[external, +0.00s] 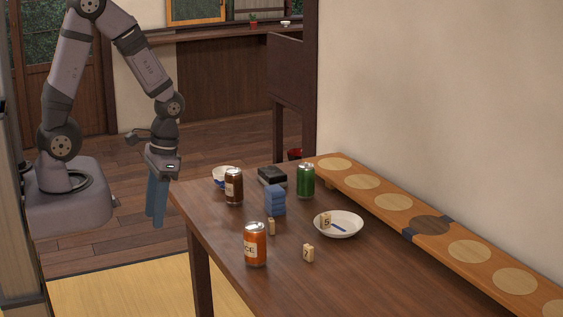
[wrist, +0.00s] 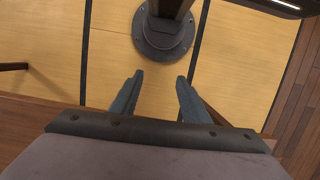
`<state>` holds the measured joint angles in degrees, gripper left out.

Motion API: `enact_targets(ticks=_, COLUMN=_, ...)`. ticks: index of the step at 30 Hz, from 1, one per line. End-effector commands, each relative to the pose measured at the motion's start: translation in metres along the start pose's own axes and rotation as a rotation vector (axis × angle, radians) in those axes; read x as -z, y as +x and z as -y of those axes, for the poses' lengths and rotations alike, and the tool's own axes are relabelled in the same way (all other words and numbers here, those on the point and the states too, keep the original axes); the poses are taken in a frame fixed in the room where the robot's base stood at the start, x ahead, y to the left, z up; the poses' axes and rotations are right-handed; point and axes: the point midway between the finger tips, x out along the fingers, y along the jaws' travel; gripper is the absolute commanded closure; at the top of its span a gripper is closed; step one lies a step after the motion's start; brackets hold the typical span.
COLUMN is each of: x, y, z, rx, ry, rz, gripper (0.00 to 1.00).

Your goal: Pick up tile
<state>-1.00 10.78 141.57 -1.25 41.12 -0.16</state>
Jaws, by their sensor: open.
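My gripper (external: 156,219) hangs with its fingers pointing down, left of the table and off its edge. In the wrist view my gripper (wrist: 160,82) is open, with nothing between its fingers. One small pale tile marked 5 (external: 326,220) appears to stand on the white plate (external: 350,232). A second tile marked 7 (external: 308,253) stands on the table in front of the plate. A third tile (external: 271,227) stands near the blue stacked block (external: 275,200); its marking is not readable. No tile shows in the wrist view.
On the table (external: 365,280) stand an orange-labelled jar or can (external: 255,245), a brown jar (external: 233,187), a green can (external: 305,181), a bowl (external: 220,178) and a black box (external: 272,176). A long board with round discs (external: 433,241) runs along the wall.

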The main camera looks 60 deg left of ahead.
Motion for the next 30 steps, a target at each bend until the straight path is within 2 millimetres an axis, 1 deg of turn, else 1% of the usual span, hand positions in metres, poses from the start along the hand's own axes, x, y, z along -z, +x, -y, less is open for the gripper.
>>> enact_targets(ticks=1, x=0.011, y=0.011, z=-0.003, rx=-0.013, ry=-0.018, rz=0.018, gripper=0.58)
enact_targets(ticks=5, x=0.053, y=0.025, z=-0.012, rx=-0.055, ry=-0.059, rz=-0.011, gripper=0.58)
enact_targets(ticks=8, x=0.096, y=0.031, z=-0.020, rx=-0.090, ry=-0.063, rz=-0.081, gripper=0.58)
enact_targets(ticks=9, x=0.117, y=0.031, z=-0.023, rx=-0.103, ry=-0.055, rz=-0.125, gripper=0.58)
enact_targets(ticks=11, x=0.151, y=0.024, z=-0.027, rx=-0.119, ry=-0.035, rz=-0.205, gripper=0.58)
enact_targets(ticks=12, x=0.173, y=0.016, z=-0.029, rx=-0.125, ry=-0.016, rz=-0.268, gripper=0.58)
enact_targets(ticks=14, x=0.203, y=-0.002, z=-0.030, rx=-0.127, ry=0.015, rz=-0.362, gripper=0.58)
enact_targets(ticks=15, x=0.221, y=-0.013, z=-0.031, rx=-0.123, ry=0.039, rz=-0.424, gripper=0.58)
enact_targets(ticks=18, x=0.252, y=-0.034, z=-0.029, rx=-0.099, ry=0.102, rz=-0.539, gripper=0.58)
enact_targets(ticks=21, x=0.263, y=-0.041, z=-0.026, rx=-0.062, ry=0.170, rz=-0.595, gripper=0.58)
enact_targets(ticks=24, x=0.269, y=-0.044, z=-0.023, rx=-0.027, ry=0.237, rz=-0.623, gripper=0.58)
enact_targets(ticks=30, x=0.269, y=-0.044, z=-0.023, rx=-0.011, ry=0.285, rz=-0.625, gripper=0.58)
